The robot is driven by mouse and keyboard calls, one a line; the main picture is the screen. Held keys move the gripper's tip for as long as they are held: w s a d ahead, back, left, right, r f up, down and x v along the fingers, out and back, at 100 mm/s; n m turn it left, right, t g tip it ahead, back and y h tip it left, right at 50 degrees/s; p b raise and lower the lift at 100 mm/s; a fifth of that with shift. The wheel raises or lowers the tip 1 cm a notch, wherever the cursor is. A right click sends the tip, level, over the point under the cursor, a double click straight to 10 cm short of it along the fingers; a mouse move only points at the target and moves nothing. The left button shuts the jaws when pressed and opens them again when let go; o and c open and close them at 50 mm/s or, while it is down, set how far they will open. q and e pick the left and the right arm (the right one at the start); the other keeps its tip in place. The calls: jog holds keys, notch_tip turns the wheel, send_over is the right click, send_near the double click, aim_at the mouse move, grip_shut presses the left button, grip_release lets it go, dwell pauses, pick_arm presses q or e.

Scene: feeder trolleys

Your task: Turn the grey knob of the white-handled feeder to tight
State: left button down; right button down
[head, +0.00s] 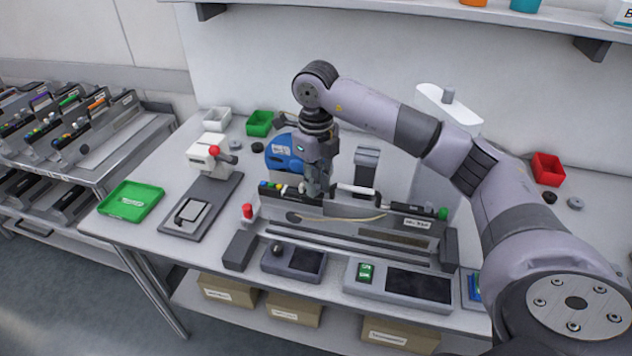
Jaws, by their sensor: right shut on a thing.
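The white-handled feeder (340,209) lies lengthwise in a dark holder on the workbench. It is a long dark grey unit with a white handle (357,190) on top, small coloured parts at its left end, a label and a green right end. My right gripper (315,189) points down onto the feeder's top, just left of the white handle. It is shut on what appears to be the grey knob, which its fingers mostly hide. The knob's setting cannot be read. My left gripper is out of view.
A red-topped post (248,211) stands by the feeder's left end. A blue reel (284,153) is behind it. A green tray (131,201) and a white press with a red ball (211,155) are left. Dark-screened devices line the front. A trolley (100,160) holds more feeders.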

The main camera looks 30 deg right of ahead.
dwell(0.4)
jog(key=c, duration=1.5)
grip_release()
notch_tip(320, 180, up, 12)
jog(key=shift+r, duration=0.1)
